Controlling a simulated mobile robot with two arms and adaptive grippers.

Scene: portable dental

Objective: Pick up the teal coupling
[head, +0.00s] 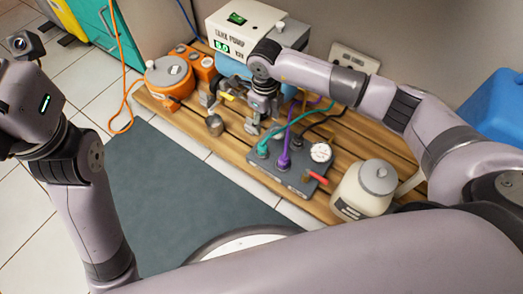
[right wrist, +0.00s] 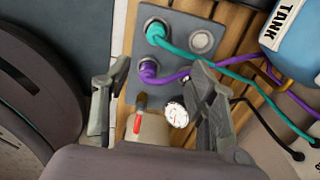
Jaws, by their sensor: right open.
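The teal coupling (head: 263,149) is seated upright on the grey manifold block, with a teal hose running from it. It also shows in the right wrist view (right wrist: 155,29), near the top of the block. A purple coupling (head: 284,160) sits beside it on the same block, and it shows lower in the wrist view (right wrist: 148,69). My right gripper (head: 232,113) is open and empty, above the bench to the left of the couplings in the head view. Its spread fingers (right wrist: 159,68) frame the purple coupling's end of the block in the wrist view. My left gripper is out of view.
The block (head: 257,167) carries a gauge (head: 320,152) and a red lever (head: 317,177). A cream jar (head: 364,190) stands right of it. A small grey cylinder (head: 215,125), orange unit (head: 169,82) and pump box (head: 245,25) are on the slatted bench (head: 195,127). Hoses cross behind the couplings.

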